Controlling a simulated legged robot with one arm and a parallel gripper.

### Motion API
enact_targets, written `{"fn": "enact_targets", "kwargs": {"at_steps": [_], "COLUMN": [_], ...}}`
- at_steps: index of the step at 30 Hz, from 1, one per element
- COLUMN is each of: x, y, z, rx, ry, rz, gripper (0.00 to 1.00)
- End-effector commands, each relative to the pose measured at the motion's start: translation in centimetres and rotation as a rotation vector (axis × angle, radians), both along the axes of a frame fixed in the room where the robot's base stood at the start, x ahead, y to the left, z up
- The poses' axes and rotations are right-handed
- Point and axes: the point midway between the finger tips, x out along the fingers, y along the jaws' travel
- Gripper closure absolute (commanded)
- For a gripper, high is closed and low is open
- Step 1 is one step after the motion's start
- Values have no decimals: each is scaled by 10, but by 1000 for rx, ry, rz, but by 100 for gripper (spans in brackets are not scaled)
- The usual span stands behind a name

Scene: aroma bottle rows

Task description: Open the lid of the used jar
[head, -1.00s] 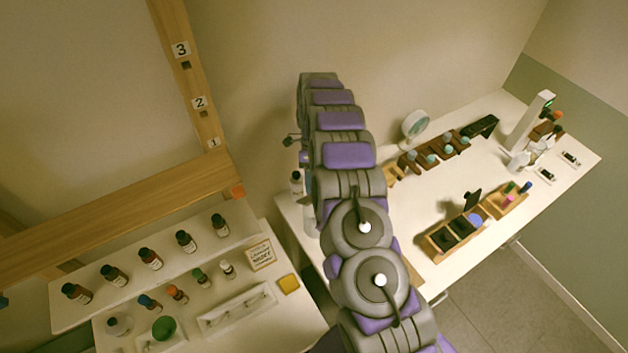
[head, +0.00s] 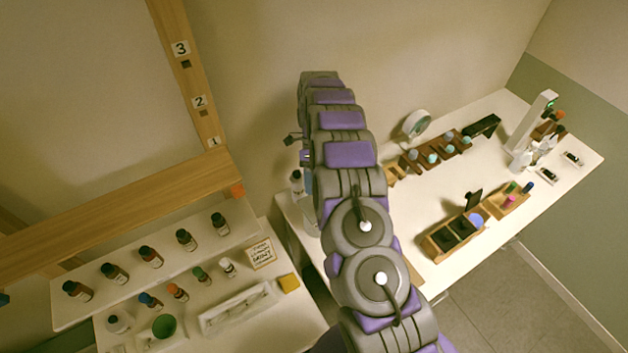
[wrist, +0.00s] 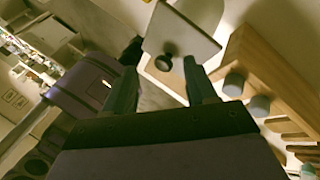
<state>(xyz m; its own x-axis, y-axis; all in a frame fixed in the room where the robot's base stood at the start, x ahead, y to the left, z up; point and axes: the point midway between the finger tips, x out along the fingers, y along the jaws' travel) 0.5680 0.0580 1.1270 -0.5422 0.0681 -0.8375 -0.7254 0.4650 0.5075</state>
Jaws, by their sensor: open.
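In the wrist view a pale square lid (wrist: 185,38) with a dark round knob (wrist: 164,62) lies just ahead of my gripper (wrist: 160,66). My gripper is open, with one finger to each side of the knob in the picture. I cannot tell whether the knob is between the fingertips or still beyond them; no contact shows. In the head view a pale jar-like vessel (head: 311,220) shows partly at the left edge of the right table, beside my arm. My arm hides the rest of it and my gripper there. No label marking it as used can be read.
In the wrist view a wooden rack (wrist: 245,62) with grey-capped bottles stands close on the right. In the head view a dark-capped bottle (head: 296,183) stands near the vessel. Wooden trays (head: 452,237) and a round fan-like device (head: 416,124) stand on the right table.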

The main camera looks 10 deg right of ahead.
Motion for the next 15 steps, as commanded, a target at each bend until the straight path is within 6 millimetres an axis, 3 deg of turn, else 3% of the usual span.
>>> {"fn": "enact_targets", "kwargs": {"at_steps": [10, 15], "x": [1, -10], "y": [-1, -3], "z": [35, 35], "rx": [0, 0], "ry": [-1, -2], "rz": [0, -2], "gripper": [44, 44]}}
